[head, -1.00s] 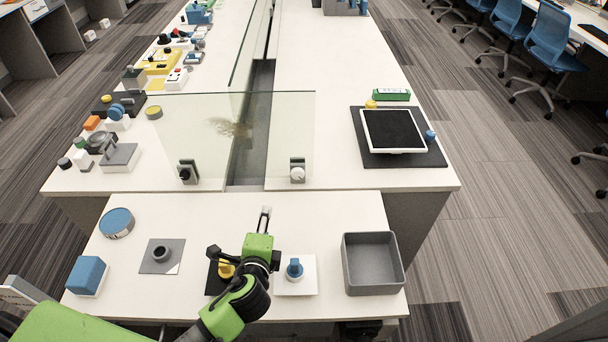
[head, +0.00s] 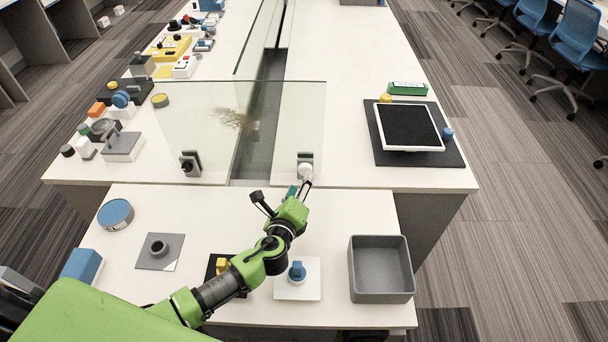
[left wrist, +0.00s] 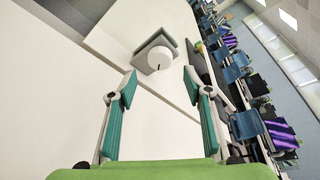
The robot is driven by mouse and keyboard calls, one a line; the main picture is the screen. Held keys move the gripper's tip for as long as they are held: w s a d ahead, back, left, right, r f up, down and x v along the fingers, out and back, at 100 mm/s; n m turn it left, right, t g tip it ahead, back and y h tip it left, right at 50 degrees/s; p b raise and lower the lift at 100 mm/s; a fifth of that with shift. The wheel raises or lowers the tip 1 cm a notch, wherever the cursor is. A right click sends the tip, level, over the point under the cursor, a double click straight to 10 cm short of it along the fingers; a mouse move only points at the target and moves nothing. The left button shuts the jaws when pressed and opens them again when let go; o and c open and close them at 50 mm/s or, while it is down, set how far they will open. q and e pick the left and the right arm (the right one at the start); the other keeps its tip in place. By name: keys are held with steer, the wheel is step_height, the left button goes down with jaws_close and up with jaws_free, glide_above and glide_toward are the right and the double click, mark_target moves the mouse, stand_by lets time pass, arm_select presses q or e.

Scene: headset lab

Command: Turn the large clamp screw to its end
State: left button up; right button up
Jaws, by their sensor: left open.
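The large clamp screw is a round white knob (head: 305,170) on a grey clamp at the foot of the glass panel, right of the gap. The left wrist view shows this knob (left wrist: 158,58) with a short dark mark on its face and the grey clamp (left wrist: 143,45) behind it. My left gripper (head: 302,187) is just in front of the knob. In the left wrist view its teal-lined fingers (left wrist: 158,82) are apart and empty. The knob lies just beyond the fingertips, roughly centred between them. My right gripper is not in view.
A second clamp with a small black knob (head: 188,165) grips the glass panel (head: 210,115) further left. A white-based blue knob (head: 297,272), a yellow knob (head: 222,265) and a grey bin (head: 381,290) stand on the near table. A tablet (head: 408,127) lies beyond.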

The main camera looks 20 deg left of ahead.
mark_target(305, 169)
arm_select(q)
steer(key=shift+x, duration=2.75)
steer(key=c, duration=1.1)
